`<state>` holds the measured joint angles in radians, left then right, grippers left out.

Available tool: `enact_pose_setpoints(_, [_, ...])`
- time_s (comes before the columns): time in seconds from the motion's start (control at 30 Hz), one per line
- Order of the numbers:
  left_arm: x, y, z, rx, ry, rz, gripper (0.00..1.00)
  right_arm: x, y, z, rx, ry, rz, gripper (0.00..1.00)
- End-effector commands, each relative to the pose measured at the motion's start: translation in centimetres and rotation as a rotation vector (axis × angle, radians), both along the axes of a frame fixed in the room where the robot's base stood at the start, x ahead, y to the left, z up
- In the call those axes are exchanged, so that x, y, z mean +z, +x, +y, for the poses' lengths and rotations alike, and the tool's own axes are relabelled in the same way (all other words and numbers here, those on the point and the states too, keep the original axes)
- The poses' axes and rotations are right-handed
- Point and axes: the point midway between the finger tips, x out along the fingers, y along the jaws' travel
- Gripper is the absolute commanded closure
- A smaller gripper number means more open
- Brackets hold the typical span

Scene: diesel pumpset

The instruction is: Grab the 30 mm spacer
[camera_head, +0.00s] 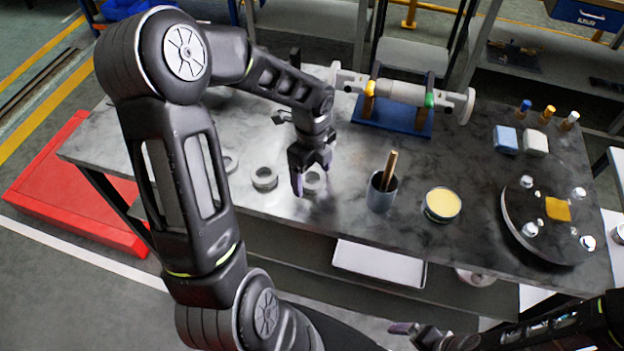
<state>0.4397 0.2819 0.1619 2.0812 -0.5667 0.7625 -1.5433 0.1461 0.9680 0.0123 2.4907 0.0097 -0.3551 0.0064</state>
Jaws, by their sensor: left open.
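Several grey ring-shaped spacers lie on the dark metal bench (350,225). One ring (264,179) lies left of my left gripper (310,175), a second ring (230,161) sits further left, partly behind my arm, and a third ring (314,184) is partly hidden by the gripper. No size marks can be read, so I cannot tell which is the 30 mm one. My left gripper points down over the third ring, open; whether it touches the ring is unclear. My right gripper (412,332) is low in the view, in front of the bench.
A grey cup (381,194) with a brush-like stick and a tin of yellow grease (442,204) stand right of the rings. Behind is a shaft on a blue stand (395,116). A round studded flange (550,230) lies at the right.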

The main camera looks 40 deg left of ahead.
Motion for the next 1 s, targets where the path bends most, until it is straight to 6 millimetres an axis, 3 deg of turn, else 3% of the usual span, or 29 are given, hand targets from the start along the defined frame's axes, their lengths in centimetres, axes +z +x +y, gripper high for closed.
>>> enact_pose_setpoints(0.3, [0.03, 0.01, -0.01, 0.0, 0.0, 0.0, 0.19, 0.01, 0.01, 0.0, 0.0, 0.0, 0.0, 0.0])
enact_pose_setpoints(1.0, [0.04, 0.01, -0.01, 0.0, 0.0, 0.0, 0.76, 0.01, 0.01, 0.0, 0.0, 0.0, 0.0, 0.0])
